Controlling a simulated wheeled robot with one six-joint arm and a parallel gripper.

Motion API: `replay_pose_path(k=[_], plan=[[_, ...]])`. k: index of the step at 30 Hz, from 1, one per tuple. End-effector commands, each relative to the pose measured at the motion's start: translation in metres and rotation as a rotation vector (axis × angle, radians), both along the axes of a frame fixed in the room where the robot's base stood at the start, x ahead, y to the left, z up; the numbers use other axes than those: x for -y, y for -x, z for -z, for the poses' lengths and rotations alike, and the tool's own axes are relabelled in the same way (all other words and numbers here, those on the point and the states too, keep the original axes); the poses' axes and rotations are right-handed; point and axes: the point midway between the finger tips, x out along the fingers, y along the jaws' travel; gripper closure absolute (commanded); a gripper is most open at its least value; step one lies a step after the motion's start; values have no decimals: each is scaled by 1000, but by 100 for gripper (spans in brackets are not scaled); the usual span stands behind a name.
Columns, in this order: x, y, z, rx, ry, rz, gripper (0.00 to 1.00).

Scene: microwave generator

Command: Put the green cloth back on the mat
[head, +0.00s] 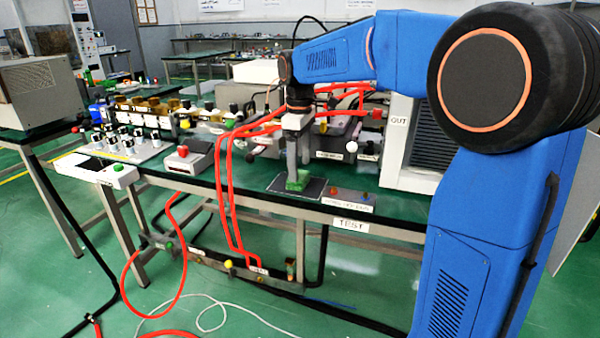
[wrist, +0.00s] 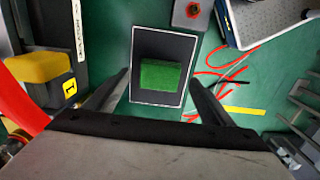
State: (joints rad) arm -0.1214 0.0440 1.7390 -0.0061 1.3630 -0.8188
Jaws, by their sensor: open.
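The green cloth (wrist: 163,76) is a small green block-like piece lying on the dark mat with a white border (wrist: 158,101). In the head view the cloth (head: 298,180) rests on the mat (head: 281,185) near the front edge of the bench. My gripper (wrist: 160,80) is open in the wrist view, with one finger on each side of the mat and the cloth between them. In the head view my gripper (head: 297,168) points down just above the cloth. The wrist view shows no finger touching the cloth.
A small box with buttons (head: 348,199) stands right of the mat at the bench edge. Red hoses (head: 226,190) hang left of my gripper. Grey equipment (head: 335,140) stands behind the mat. A red-knobbed box (head: 190,155) sits further left.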

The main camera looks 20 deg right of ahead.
Motion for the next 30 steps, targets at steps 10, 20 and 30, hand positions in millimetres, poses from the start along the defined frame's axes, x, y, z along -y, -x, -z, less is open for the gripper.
replay_pose_path(k=[10,20,30], plan=[[-1,-1,-62,1,0,0,24],[-1,0,-81,1,1,0,24],[15,56,-76,64,-11,138,24]])
